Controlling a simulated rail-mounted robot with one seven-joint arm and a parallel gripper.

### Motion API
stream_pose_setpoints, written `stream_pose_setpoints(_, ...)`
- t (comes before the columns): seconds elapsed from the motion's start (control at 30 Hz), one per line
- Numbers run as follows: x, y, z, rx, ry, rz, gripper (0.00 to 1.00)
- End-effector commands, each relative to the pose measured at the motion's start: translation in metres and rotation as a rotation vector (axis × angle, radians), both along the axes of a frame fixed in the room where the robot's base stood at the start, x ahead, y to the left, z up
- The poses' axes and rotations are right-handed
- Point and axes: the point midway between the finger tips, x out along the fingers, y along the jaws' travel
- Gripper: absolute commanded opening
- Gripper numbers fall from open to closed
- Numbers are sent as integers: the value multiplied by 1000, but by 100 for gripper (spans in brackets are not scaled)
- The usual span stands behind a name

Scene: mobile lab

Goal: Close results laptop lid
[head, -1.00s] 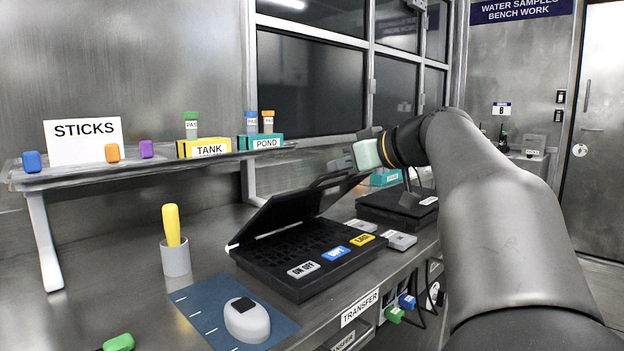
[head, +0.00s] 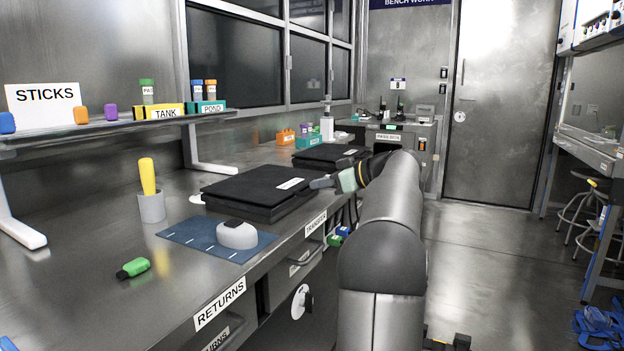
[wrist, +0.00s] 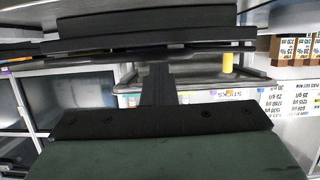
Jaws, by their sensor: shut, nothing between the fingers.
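The near black laptop (head: 245,184) lies on the steel bench with its lid down flat on its base; its keys are hidden. A white label (head: 290,184) shows on its lid near the right side. My gripper (head: 320,183) is shut and empty, just off the laptop's right end; I cannot tell whether it touches. In the wrist view, a dark flat body that looks like the laptop (wrist: 150,40) runs across the top, and my narrow dark fingers (wrist: 158,80) point toward it.
A second flat black case (head: 320,154) lies behind the laptop. A grey mouse (head: 237,235) sits on a blue mat (head: 195,236) in front. A yellow-handled tool (head: 147,177) stands in a grey cup (head: 151,208). A green marker (head: 133,268) lies nearer.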

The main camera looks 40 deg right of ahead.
Motion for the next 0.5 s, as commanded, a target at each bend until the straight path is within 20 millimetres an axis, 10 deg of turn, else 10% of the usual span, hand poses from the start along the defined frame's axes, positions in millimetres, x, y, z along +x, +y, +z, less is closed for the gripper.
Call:
stream_pose_setpoints(0.03,0,-5,-23,14,37,4,0)
stream_pose_setpoints(0.5,4,-8,-32,18,39,8,0)
